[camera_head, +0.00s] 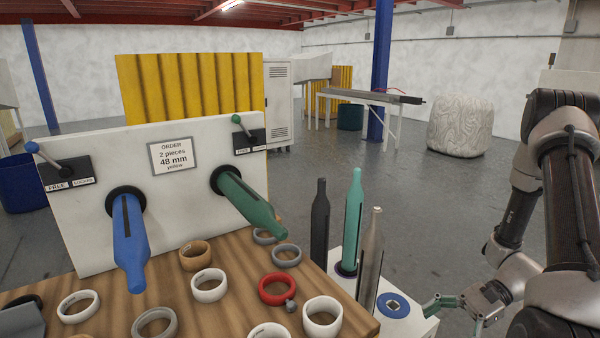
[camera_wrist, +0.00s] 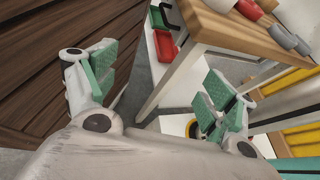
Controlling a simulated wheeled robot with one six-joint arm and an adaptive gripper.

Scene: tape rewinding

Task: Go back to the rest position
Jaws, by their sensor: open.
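My gripper (camera_head: 458,306) is at the lower right in the head view, beside the white stand and apart from the workbench. In the wrist view its two green-padded fingers (camera_wrist: 160,88) are spread wide with nothing between them. A blue spindle (camera_head: 130,245) and a green spindle (camera_head: 246,205) stick out of the white panel (camera_head: 95,190). The blue lever (camera_head: 48,158) and green lever (camera_head: 243,126) both lean left, toward their FREE labels. The order sign (camera_head: 171,155) reads 2 pieces, 48 mm, yellow.
Several rings, including a red one (camera_head: 277,289), lie on the wooden workbench (camera_head: 225,318). Dark, green and grey bottle-shaped spindles stand at the white stand (camera_head: 422,326), near a blue disc (camera_head: 393,305). The wrist view shows a red bin (camera_wrist: 164,50) below the bench. Open floor lies behind.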

